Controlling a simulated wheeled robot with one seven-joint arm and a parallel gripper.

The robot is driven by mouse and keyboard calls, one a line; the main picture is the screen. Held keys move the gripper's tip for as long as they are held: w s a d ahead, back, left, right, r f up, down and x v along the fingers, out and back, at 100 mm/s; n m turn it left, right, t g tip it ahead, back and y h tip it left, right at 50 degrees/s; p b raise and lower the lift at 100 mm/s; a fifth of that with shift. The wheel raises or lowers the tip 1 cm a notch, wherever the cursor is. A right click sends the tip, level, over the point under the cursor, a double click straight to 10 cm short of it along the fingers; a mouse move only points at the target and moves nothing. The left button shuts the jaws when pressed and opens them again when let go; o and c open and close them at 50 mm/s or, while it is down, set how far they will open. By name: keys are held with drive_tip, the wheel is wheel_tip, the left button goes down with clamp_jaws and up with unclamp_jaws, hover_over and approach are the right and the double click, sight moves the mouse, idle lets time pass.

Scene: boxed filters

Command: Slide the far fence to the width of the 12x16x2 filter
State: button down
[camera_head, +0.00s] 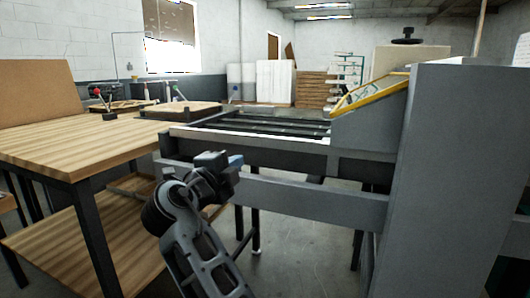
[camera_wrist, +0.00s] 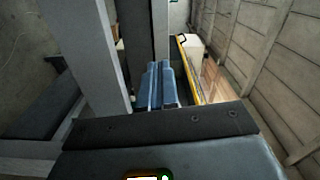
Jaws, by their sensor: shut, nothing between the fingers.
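My gripper (camera_head: 234,161) is in front of the near side of a grey machine frame (camera_head: 290,195) in the head view. In the wrist view its two blue-grey fingers (camera_wrist: 160,70) lie side by side, shut and empty. The machine's bed (camera_head: 270,124) has dark lengthwise bars behind a pale near edge. I cannot pick out the far fence for certain among these bars. A flat, brown-topped piece with dark edges (camera_head: 183,110) lies at the bed's left end; I cannot tell whether it is a filter. No 12x16x2 label is readable.
A wooden workbench (camera_head: 70,145) with a lower shelf stands at left. A tall grey housing (camera_head: 445,180) closes off the right. A yellow-edged sloping panel (camera_head: 372,93) stands over the bed's right end and also shows in the wrist view (camera_wrist: 190,68). Grey beams (camera_wrist: 88,50) stand left of my fingers.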

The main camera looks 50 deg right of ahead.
drive_tip(key=m, duration=0.2)
drive_tip(key=p, duration=0.2)
approach(261, 145)
drive_tip(key=x, duration=0.6)
drive_tip(key=shift+w+d+r, duration=0.2)
drive_tip(key=shift+d+r, duration=0.15)
drive_tip(key=shift+d, duration=0.05)
drive_tip(key=b, duration=0.1)
drive_tip(key=d+b, duration=0.1)
drive_tip(key=d, duration=0.1)
drive_tip(key=shift+w+d+f+b, duration=0.15)
drive_tip(key=shift+w+f+b, duration=0.2)
drive_tip(key=shift+b, duration=0.05)
drive_tip(key=shift+b+x, duration=0.9)
drive_tip(key=shift+x, duration=0.05)
drive_tip(key=shift+d+r, duration=0.1)
drive_tip(key=shift+r, duration=0.2)
